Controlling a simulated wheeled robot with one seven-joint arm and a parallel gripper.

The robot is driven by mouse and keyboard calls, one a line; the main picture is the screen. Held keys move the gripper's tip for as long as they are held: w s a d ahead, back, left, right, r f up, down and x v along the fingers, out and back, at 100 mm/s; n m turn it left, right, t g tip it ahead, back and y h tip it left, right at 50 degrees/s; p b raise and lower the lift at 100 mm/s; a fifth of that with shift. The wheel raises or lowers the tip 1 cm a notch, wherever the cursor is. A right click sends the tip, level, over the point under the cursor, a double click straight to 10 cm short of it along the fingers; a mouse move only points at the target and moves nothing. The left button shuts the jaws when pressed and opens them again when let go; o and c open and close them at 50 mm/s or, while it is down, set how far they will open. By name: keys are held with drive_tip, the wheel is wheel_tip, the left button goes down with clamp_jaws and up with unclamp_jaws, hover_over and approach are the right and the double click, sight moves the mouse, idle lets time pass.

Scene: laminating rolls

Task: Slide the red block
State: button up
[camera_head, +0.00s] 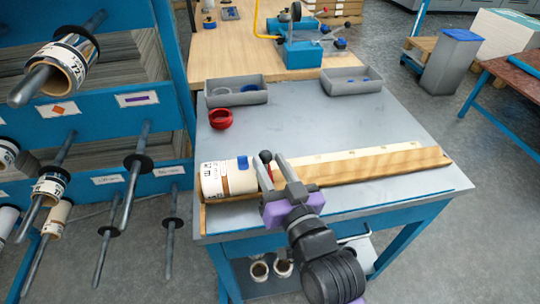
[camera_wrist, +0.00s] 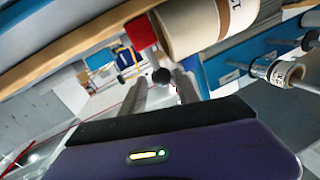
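The red block (camera_wrist: 140,32) shows in the wrist view beside the end of a large cream roll with a brown band (camera_wrist: 205,22). In the head view only a thin red sliver of the block shows behind my gripper. My gripper (camera_head: 270,163) is at the near side of the wooden rail (camera_head: 380,166), by the right end of the roll (camera_head: 229,180). Its two fingers are apart, with a black ball knob (camera_wrist: 161,75) between their tips in the wrist view. A gap shows beside the knob.
A rack with rods and rolls (camera_head: 90,120) rises at the left. The grey tabletop (camera_head: 300,122) behind the rail is mostly clear.

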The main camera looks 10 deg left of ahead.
drive_tip(key=shift+x, duration=1.4)
drive_tip(key=shift+s+a, duration=0.1)
clamp_jaws()
